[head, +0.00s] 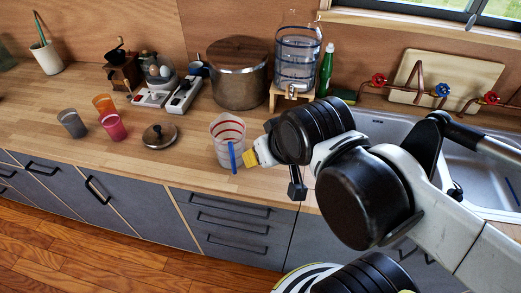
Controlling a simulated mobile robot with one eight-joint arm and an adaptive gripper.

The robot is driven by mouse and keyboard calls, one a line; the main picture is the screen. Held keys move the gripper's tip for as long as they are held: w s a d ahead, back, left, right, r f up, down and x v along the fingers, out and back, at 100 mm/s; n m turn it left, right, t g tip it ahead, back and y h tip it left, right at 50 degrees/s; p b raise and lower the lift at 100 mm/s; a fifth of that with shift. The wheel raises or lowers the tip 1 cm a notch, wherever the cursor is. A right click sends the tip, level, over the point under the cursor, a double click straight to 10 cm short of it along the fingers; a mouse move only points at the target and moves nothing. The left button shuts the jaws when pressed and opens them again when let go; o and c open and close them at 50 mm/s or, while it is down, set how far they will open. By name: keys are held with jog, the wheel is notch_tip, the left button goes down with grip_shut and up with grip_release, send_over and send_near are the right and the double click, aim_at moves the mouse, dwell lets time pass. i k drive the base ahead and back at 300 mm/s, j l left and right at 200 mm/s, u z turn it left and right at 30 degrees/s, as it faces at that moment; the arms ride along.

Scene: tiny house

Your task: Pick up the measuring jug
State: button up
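The measuring jug (228,127) is clear with red bands around it and stands upright on the wooden counter near its front edge. A blue upright strip (233,158) shows at its front; I cannot tell whether it is the jug's handle. My gripper (250,158) comes in from the right, with a yellow part close beside the jug's right side. The black arm joint hides most of my gripper. Its fingers, and whether they touch the jug, cannot be made out.
A pot lid (159,135) lies left of the jug. Grey (73,123), orange (104,104) and pink (113,127) cups stand farther left. A large pot (238,80) and a water dispenser (298,60) stand behind. The sink (385,128) is at right.

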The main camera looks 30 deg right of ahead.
aim_at(227, 131)
jog(key=z, duration=1.35)
jog(key=k+j, duration=0.2)
jog(key=j, duration=0.15)
jog(key=k+j, duration=0.15)
jog(key=j, duration=0.2)
jog(key=k+j, duration=0.35)
jog(key=j, duration=0.3)
jog(key=k+j+u, duration=0.1)
jog(key=j, duration=0.25)
jog(key=k, duration=0.1)
